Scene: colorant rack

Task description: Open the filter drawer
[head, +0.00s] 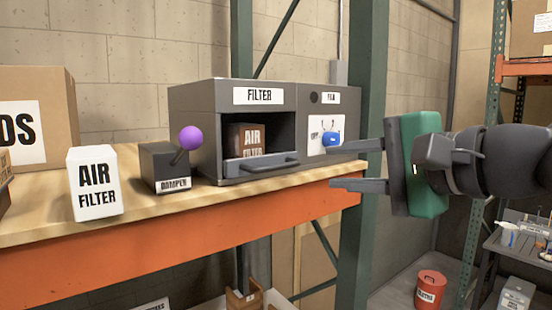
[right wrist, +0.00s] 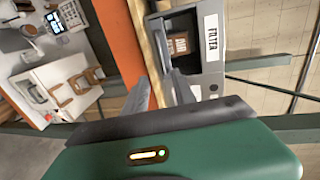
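The filter drawer (head: 261,164) is the low grey front with a bar handle at the bottom of the opening in the grey box labelled FILTER (head: 205,130). A brown used air filter (head: 246,139) sits inside behind it; it also shows in the right wrist view (right wrist: 178,43). Whether the drawer is slightly out, I cannot tell. A white box marked AIR FILTER (head: 95,185) stands on the left of the shelf. My right gripper (head: 331,165) is open and empty, to the right of the drawer handle and apart from it. My left gripper is not in view.
A black damper box (head: 164,166) with a purple-knobbed lever (head: 190,138) stands left of the filter box. A fan panel with a blue knob (head: 332,139) is on the right. A green post (head: 364,220) rises behind my right gripper. The wooden shelf (head: 225,198) is clear in front.

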